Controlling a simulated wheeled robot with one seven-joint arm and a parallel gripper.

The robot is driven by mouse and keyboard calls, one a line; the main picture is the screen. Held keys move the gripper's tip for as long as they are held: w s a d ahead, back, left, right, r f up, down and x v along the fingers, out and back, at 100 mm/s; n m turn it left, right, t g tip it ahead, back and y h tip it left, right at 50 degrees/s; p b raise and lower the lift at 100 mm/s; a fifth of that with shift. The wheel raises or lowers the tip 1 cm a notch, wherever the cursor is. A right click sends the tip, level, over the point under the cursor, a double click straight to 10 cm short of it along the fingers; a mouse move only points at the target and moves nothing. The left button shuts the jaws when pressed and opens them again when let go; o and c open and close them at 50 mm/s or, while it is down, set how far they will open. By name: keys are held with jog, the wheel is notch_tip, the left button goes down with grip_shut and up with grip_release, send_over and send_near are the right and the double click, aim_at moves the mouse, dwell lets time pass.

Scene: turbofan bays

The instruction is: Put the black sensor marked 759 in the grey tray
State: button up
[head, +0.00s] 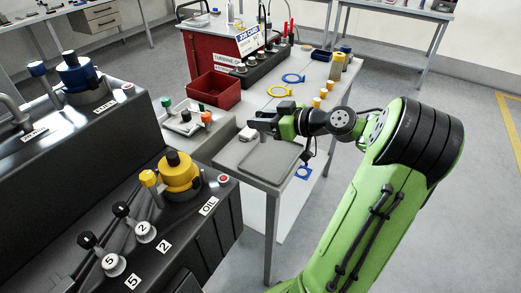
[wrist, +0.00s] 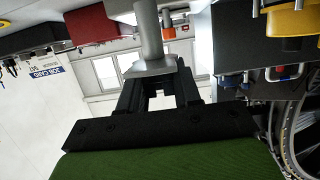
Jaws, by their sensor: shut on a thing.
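My gripper (head: 256,121) is above the near end of the workbench, with its fingers pointing left in the head view. In the wrist view the jaws (wrist: 158,92) are shut on a grey metal part (wrist: 149,66) with a wide flange and a round stem. No 759 mark or black part can be made out on it, so I cannot tell if it is the sensor. A shallow grey tray (head: 268,168) lies on the bench just below my gripper. A small whitish thing (head: 247,133) shows under the fingertips; I cannot tell if it is held.
A light tray (head: 183,129) with coloured caps and a red bin (head: 214,90) stand to the left. A black rack (head: 262,69) with several round-topped parts is behind. Blue and yellow rings lie on the bench. A dark panel (head: 112,203) fills the near left.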

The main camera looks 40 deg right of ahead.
aim_at(262, 141)
notch_tip(262, 141, down, 8)
jog(key=shift+d+r+b, duration=0.1)
jog(key=shift+b, duration=0.95)
jog(key=shift+s+f, duration=0.1)
jog(key=shift+f, duration=0.1)
jog(key=o, duration=1.1)
jog(key=shift+r, duration=0.1)
jog(key=shift+r, duration=0.15)
jog(key=p+v, duration=0.2)
jog(key=v, duration=1)
